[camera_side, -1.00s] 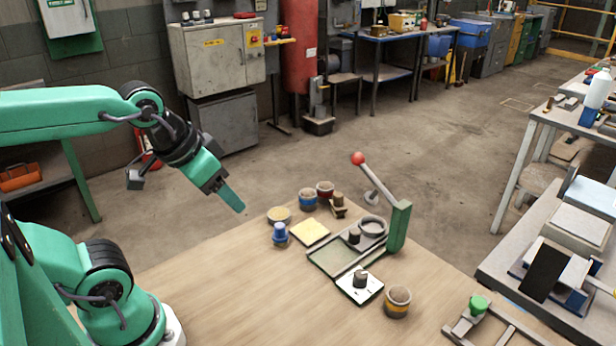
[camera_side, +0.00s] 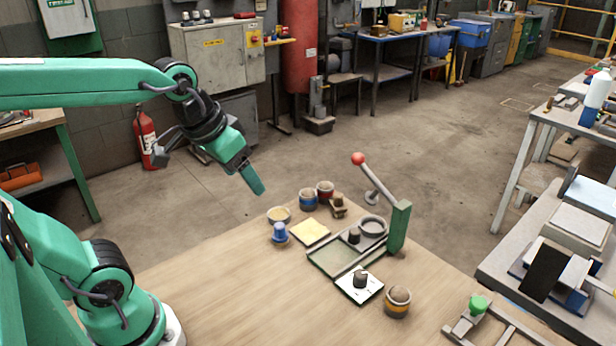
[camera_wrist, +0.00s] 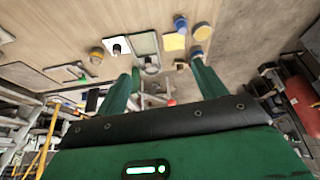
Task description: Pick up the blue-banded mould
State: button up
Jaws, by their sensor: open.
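The blue-banded mould (camera_side: 308,199) is a small cup at the far side of the wooden table in the side view, beside a red-banded mould (camera_side: 325,190). In the wrist view, a bit of blue shows near the right finger's tip, but I cannot tell if it is this mould. My gripper (camera_side: 261,191) hangs in the air to the left of the moulds and above them, tilted down to the right, apart from everything. In the wrist view my gripper (camera_wrist: 162,72) shows two green fingers spread wide with nothing held between them.
A bowl with yellow contents (camera_side: 279,215), a blue knobbed piece (camera_side: 279,233) and a yellow square (camera_side: 310,232) lie near the moulds. A green press with a red-knobbed lever (camera_side: 399,228) stands to the right. A yellow-banded mould (camera_side: 397,302) is nearer. The table's left part is clear.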

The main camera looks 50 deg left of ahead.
jog(key=w+a+n+g, duration=0.1)
jog(key=w+a, duration=0.1)
jog(key=w, duration=0.6)
jog(key=n+g, duration=0.4)
send_over(308, 193)
jog(key=f, duration=1.7)
jog(key=shift+w+d+f, duration=0.15)
jog(key=shift+d+f, duration=0.1)
jog(key=shift+a+f, duration=0.1)
jog(key=shift+f, duration=0.15)
jog(key=shift+a+f, duration=0.1)
jog(key=shift+f, duration=3.8)
jog(key=shift+r, duration=0.1)
jog(key=c, duration=1.4)
jog(key=shift+o, duration=0.2)
